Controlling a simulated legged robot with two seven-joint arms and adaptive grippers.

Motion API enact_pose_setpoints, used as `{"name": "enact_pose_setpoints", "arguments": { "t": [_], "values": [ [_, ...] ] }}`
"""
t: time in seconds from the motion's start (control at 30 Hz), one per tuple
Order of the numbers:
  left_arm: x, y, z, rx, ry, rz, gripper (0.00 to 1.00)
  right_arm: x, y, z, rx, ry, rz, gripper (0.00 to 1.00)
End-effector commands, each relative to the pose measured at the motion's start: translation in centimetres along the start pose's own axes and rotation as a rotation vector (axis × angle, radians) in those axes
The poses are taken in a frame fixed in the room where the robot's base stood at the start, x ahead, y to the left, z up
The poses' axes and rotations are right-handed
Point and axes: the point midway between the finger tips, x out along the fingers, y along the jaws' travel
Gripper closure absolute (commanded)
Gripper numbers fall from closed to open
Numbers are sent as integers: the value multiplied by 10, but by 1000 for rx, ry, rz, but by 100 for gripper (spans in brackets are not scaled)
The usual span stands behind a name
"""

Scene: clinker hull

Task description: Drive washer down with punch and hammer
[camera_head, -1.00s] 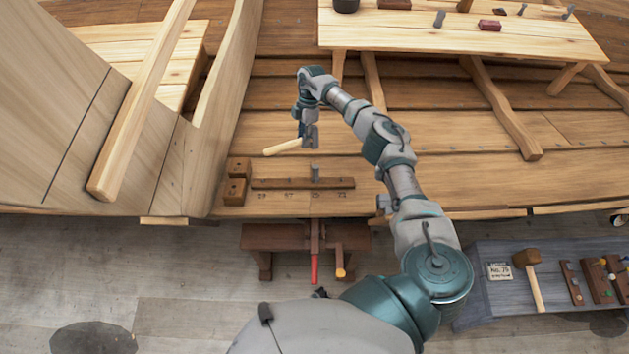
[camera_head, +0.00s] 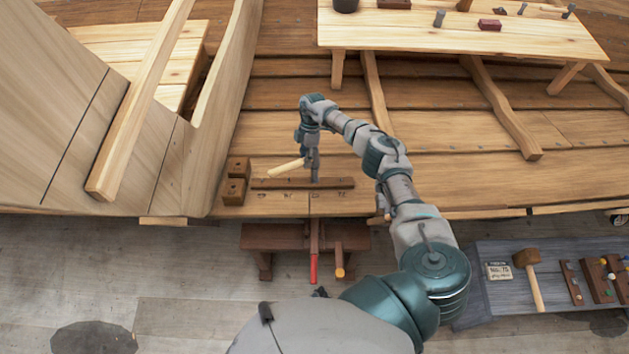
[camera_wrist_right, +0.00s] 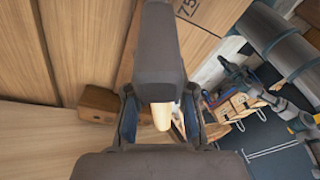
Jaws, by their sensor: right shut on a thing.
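My right gripper (camera_head: 309,150) is shut on a hammer, whose pale wooden handle (camera_head: 286,167) sticks out to the left in the head view. In the right wrist view the handle (camera_wrist_right: 162,116) shows between the fingers. The grey punch (camera_head: 314,173) stands upright at the dark wooden strip (camera_head: 275,183) on the hull plank. The hammer is right over the punch's top; I cannot tell whether they touch. The washer is too small or hidden to make out. My left gripper is not in view.
A pale bench (camera_head: 460,38) with small tools stands behind. A grey side bench (camera_head: 492,300) at lower right holds a mallet (camera_head: 528,262) and racks. A slanted pale beam (camera_head: 130,120) rises at left.

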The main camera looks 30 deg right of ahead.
Motion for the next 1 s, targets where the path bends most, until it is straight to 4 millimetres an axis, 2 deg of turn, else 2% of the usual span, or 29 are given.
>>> {"name": "enact_pose_setpoints", "arguments": {
  "t": [0.03, 0.1, 0.6, 1.0],
  "values": [
    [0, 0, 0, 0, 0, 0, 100, -51, 5, -8, -4, 5, 26, 100],
    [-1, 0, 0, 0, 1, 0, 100, -93, 4, -15, -2, 4, 22, 100],
    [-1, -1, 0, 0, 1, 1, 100, -93, 2, -16, -1, 3, 11, 100],
    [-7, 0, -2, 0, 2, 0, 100, -139, 2, -21, -1, 3, 12, 100]
  ]
}}
